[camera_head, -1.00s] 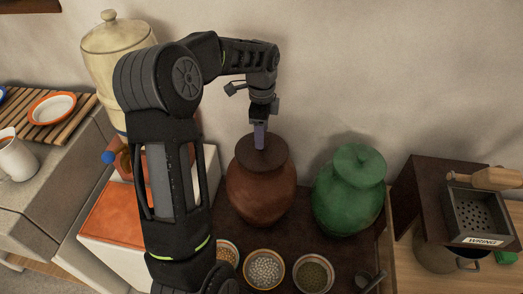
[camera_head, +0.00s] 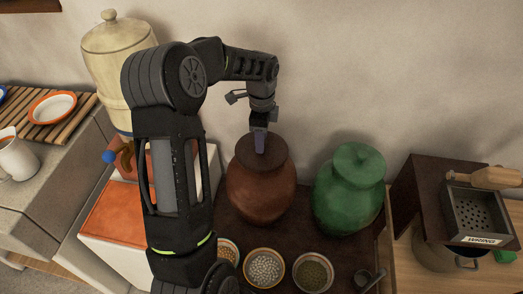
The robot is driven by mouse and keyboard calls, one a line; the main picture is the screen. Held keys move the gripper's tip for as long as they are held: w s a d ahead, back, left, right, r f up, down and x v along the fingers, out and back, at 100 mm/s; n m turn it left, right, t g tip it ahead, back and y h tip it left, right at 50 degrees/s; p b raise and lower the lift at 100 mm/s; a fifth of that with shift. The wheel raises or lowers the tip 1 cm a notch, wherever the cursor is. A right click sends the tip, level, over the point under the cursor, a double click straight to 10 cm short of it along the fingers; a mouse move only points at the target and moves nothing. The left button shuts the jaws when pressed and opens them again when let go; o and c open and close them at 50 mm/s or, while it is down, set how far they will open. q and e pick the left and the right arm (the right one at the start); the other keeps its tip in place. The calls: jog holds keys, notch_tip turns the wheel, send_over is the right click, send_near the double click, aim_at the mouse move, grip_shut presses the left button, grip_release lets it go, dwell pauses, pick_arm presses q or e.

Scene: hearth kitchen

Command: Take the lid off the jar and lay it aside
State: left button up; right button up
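A reddish-brown jar (camera_head: 262,192) stands upright on a dark surface, with a flat dark brown lid (camera_head: 275,154) on its mouth. A green jar (camera_head: 348,200) with its own green lid (camera_head: 358,158) stands to its right. My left gripper (camera_head: 260,147) points straight down at the middle of the brown lid. Its fingers overlap the lid's centre and hide any knob there. From this angle the fingers line up as one narrow shape, so I cannot tell whether they are apart or closed on something. My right gripper is not in view.
Bowls of beans or grains (camera_head: 264,268) and (camera_head: 312,272) line the front of the dark surface. A cream lidded crock (camera_head: 108,60) stands behind my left arm. A dark box (camera_head: 418,195) and a metal grater tray (camera_head: 480,215) stand at the right.

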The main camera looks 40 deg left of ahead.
pick_arm(q)
grip_shut()
dwell(1.1)
